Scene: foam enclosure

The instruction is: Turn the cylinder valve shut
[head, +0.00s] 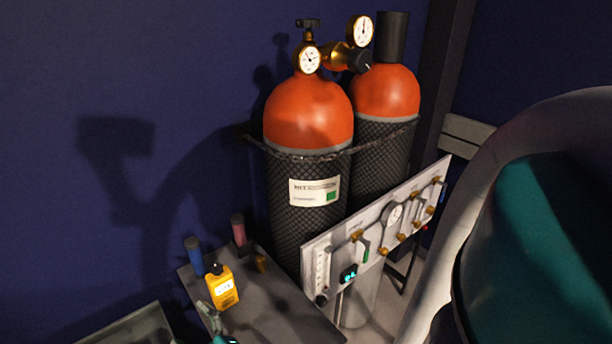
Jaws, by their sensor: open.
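Two gas cylinders with orange shoulders and black mesh sleeves stand side by side against the dark blue wall in the head view. The left cylinder (308,112) carries a brass valve with a small black handle (308,22) on top. A brass regulator (338,54) with two round white gauges and a black knob is attached beside the valve. The right cylinder (387,92) has a black cap on top. A white label with a green square is on the left cylinder. How far the valve is turned cannot be told. My gripper is not in view.
A strap (330,153) runs around the cylinders. A white panel (311,252) with a gauge, brass fittings and levers stands in front. A grey table (282,305) holds a yellow device (222,288). A large white-and-teal part of my arm fills the right side.

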